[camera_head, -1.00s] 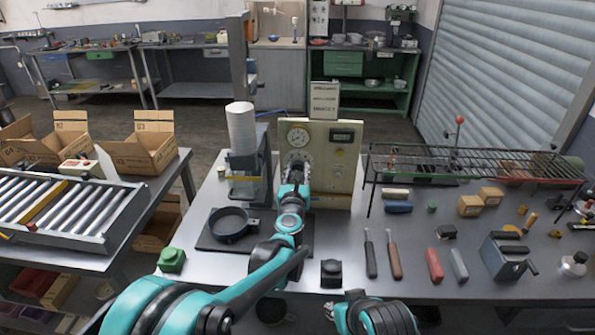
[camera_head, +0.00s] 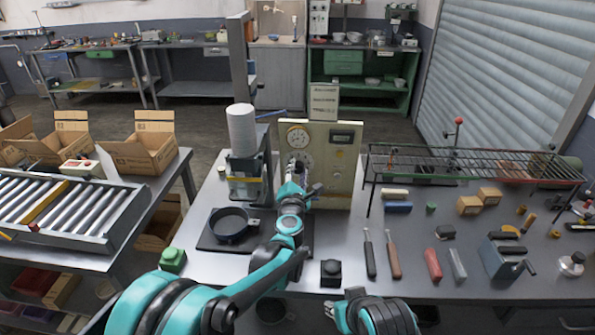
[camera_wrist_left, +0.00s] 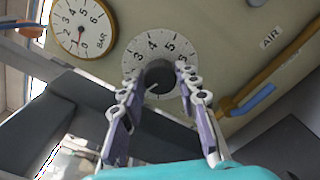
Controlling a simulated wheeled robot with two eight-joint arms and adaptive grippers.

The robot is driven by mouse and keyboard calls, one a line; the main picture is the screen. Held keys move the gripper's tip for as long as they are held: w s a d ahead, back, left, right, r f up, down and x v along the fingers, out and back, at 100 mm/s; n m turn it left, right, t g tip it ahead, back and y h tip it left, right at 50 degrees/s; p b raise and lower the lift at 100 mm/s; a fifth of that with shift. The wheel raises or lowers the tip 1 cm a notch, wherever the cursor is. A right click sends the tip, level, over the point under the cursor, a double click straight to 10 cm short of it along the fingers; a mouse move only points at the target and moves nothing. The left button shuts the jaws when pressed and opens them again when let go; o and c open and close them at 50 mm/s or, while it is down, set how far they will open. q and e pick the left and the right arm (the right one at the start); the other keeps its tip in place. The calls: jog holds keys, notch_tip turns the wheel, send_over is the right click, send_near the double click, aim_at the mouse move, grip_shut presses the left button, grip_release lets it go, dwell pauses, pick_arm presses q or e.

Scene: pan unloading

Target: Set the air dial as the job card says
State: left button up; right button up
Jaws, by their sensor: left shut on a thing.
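The air dial (camera_wrist_left: 158,80) is a dark round knob on a white numbered scale, where 3, 4, 5 and 6 can be read in the left wrist view. My left gripper (camera_wrist_left: 158,92) is shut on the knob, one finger on each side. A white mark shows at the knob's lower left. In the head view my left gripper (camera_head: 298,172) reaches the beige panel (camera_head: 342,170) and hides most of the dial. The job card (camera_head: 324,97) stands on top of the panel; its writing is too small to read.
A round bar gauge (camera_wrist_left: 82,26) sits beside the dial. A blue-handled lever (camera_wrist_left: 252,100) on a brass pipe is near the AIR label (camera_wrist_left: 270,38). A dark pan (camera_head: 231,224) and a press with a white cylinder (camera_head: 241,130) stand left of the panel.

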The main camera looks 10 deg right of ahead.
pick_arm(q)
jog(key=m, duration=0.4)
jog(key=shift+m, duration=0.3)
jog(key=m, duration=0.3)
jog(key=shift+m, duration=0.3)
jog(key=m, duration=0.4)
jog(key=shift+m+p, duration=0.3)
jog(key=m, duration=0.3)
jog(key=shift+m, duration=0.3)
jog(key=m, duration=1.3)
jog(key=shift+m, duration=0.4)
jog(key=o, duration=1.2)
jog(key=shift+c, duration=0.2)
